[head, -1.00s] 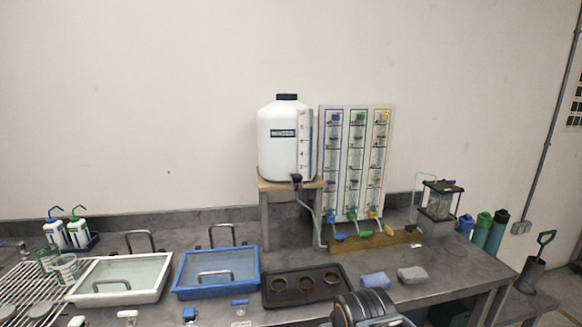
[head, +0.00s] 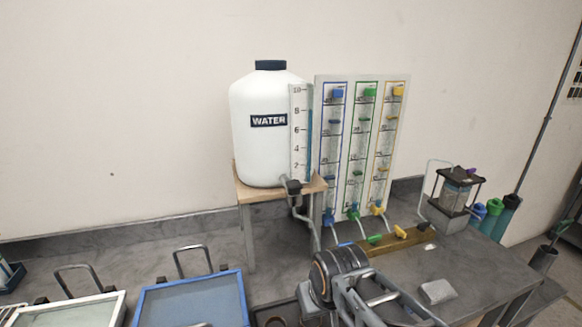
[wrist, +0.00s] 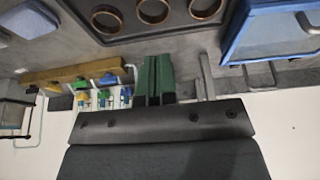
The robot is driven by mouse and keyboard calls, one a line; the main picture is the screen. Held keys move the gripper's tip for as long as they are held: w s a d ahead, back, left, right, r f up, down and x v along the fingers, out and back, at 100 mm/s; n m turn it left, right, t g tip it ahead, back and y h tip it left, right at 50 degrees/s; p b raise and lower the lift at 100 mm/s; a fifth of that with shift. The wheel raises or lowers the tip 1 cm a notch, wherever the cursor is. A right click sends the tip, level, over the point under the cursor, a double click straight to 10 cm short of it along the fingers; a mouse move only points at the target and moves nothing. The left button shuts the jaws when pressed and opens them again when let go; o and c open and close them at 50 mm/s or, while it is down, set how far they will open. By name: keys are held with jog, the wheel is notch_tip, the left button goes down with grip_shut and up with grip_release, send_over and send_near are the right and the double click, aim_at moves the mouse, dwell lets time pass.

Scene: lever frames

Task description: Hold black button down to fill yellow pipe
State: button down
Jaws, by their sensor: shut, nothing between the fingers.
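The yellow-framed pipe (head: 384,140) is the rightmost of three upright tubes on the white board. A yellow valve (head: 377,210) is at its foot, and a yellow lever (head: 400,232) lies on the wooden block. A black button-like fitting (head: 293,187) sits at the outlet under the white water tank (head: 268,150). The pipe's fill level is too small to read. My gripper (wrist: 154,80) shows green, shut fingers in the wrist view, with nothing between them. It is apart from the valves there. In the head view my arm hides the fingers.
The wooden block (head: 372,248) also holds a green lever. A blue tray (head: 192,300) is at the bottom left. A dark holder with round rings (wrist: 152,12) shows in the wrist view. A grey block (head: 438,291) lies on the right of the bench, with clear bench around it.

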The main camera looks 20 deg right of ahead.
notch_tip(320, 180, up, 35)
jog(key=g+p, duration=0.4)
jog(key=p, duration=0.7)
send_over(295, 182)
jog(key=shift+s+r, duration=0.1)
jog(key=shift+r, duration=0.1)
notch_tip(295, 182, down, 14)
jog(key=b, duration=0.3)
